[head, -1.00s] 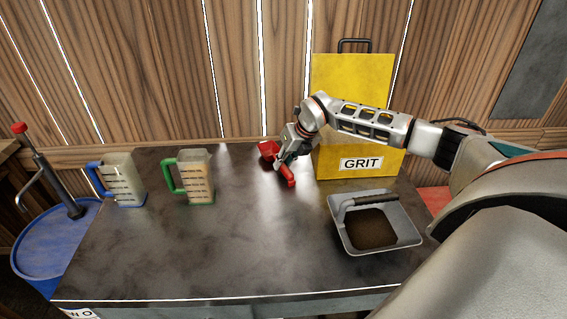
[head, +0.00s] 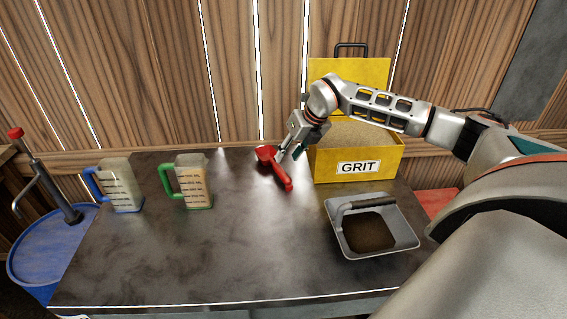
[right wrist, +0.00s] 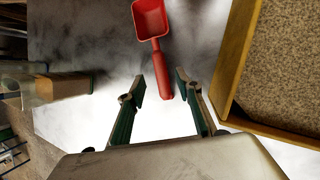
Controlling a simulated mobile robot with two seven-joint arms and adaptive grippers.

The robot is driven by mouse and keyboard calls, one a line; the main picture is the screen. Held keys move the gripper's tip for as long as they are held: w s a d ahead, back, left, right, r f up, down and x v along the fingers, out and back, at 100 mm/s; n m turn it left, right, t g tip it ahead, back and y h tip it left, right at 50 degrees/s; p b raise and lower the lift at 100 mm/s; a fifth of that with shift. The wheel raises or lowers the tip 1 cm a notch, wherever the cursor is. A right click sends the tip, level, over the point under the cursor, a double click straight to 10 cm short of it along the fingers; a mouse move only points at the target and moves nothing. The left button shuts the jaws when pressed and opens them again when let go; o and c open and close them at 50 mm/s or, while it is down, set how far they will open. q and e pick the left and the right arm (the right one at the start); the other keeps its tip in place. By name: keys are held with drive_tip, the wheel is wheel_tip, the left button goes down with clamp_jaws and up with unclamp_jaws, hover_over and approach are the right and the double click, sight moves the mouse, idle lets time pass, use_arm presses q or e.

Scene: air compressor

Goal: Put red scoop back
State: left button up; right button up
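The red scoop (head: 282,178) lies on the dark table, left of the yellow GRIT box. Its bowl points toward the wall. My right gripper (head: 291,153) is above and just right of the scoop. In the right wrist view, the right gripper (right wrist: 160,84) is open, and the red scoop (right wrist: 158,58) shows with its handle end between the two fingertips. The handle seems to lie below the fingers, with no visible contact. The yellow box (head: 384,165) stands with its lid (head: 350,72) raised, and grit (head: 350,133) shows inside. My left gripper is out of view.
A grey metal scoop or pan (head: 345,240) with dark contents sits on the table (head: 230,240) at front right. Blue-handled (head: 121,188) and green-handled (head: 194,185) jugs stand on the left. A blue barrel (head: 50,245) is beyond the left edge. The table's middle is clear.

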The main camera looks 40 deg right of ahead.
drive_tip(key=shift+v, duration=2.35)
